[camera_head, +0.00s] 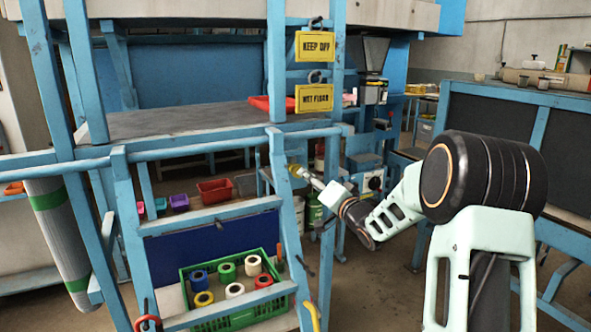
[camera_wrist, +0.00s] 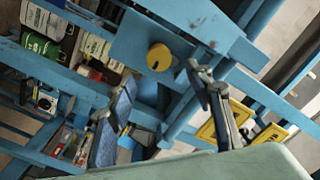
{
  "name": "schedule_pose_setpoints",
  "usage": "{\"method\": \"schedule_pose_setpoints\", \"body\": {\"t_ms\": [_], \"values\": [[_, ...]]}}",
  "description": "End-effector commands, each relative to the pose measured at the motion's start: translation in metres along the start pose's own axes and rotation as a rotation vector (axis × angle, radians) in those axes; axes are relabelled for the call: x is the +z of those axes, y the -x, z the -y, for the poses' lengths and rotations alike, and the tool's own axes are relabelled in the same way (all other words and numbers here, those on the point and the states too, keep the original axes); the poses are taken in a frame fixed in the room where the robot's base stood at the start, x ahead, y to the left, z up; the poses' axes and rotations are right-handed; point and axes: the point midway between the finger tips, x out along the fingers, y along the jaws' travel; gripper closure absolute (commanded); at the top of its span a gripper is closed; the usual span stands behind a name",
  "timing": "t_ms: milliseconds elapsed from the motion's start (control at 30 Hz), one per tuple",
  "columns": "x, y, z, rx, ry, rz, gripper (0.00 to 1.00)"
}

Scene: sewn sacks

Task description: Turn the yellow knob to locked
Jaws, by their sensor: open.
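The yellow knob (camera_wrist: 159,57) is round, with a small dark mark on its face, and sits on a blue plate (camera_wrist: 132,46) in the wrist view. In the head view the knob (camera_head: 294,170) is small, on a blue post near the middle. My gripper (camera_head: 305,174) is close beside it, coming from the right. In the wrist view my gripper (camera_wrist: 160,78) is open, one finger on each side of the picture below the knob, with nothing between them. I cannot tell whether a fingertip touches the knob. Any lock label is not readable.
Yellow "KEEP OFF" (camera_head: 314,45) and "WET FLOOR" (camera_head: 313,98) signs hang on a blue post above the knob. Blue frame bars surround it. A green crate (camera_head: 187,290) with several coloured rolls is at lower left. Open floor (camera_head: 385,295) shows left of my arm.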

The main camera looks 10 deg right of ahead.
Motion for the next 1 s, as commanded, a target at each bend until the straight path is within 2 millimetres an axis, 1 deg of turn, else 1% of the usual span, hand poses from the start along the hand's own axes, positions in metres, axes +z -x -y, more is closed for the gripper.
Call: {"method": "schedule_pose_setpoints", "body": {"t_ms": [33, 300, 500, 700, 967, 1000], "values": [[0.001, -0.01, 0.001, -0.001, -0.001, 0.002, 0.53], [0.001, -0.057, 0.001, 0.0, 0.002, 0.003, 0.53], [0.001, -0.08, 0.0, 0.001, 0.004, 0.003, 0.53], [0.001, -0.089, -0.001, 0.003, 0.004, 0.003, 0.53], [0.001, -0.09, -0.001, 0.002, 0.004, 0.002, 0.53], [0.001, -0.09, -0.001, 0.002, 0.004, 0.002, 0.55]]}}
